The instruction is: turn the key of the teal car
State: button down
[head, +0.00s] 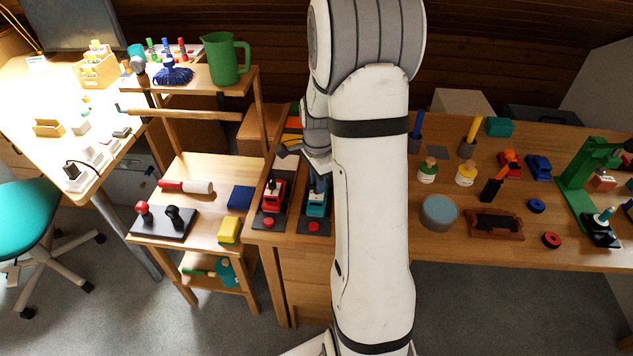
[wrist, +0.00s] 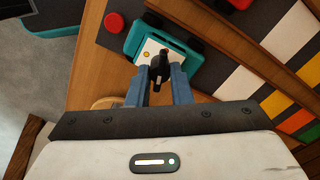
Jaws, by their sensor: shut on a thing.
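The teal car (head: 317,207) stands on a dark strip at the left end of the right-hand workbench in the head view. It also shows at the top of the wrist view (wrist: 130,44), with a pale plate facing my gripper. The black key (wrist: 158,65) stands out from that plate. My gripper (wrist: 160,72) is at the plate, its two grey-blue fingers shut on the key from both sides. The key's far end is partly hidden. My gripper is hard to make out behind my arm in the head view.
A red car (head: 273,194) stands on its own dark strip just left of the teal car. A red button (head: 314,226) lies in front of the teal car. A wooden divider (wrist: 225,40) runs beside the teal car. A wooden cart (head: 200,165) holding tools stands to the left.

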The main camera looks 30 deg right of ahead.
jog(key=m, duration=0.5)
jog(key=shift+w+a+r+m+b, duration=0.1)
jog(key=shift+w+m+b, duration=0.05)
jog(key=shift+m+b, duration=0.2)
dwell(0.4)
jog(key=c, duration=1.3)
grip_release()
notch_tip(320, 180, up, 8)
jog(key=shift+f, duration=0.15)
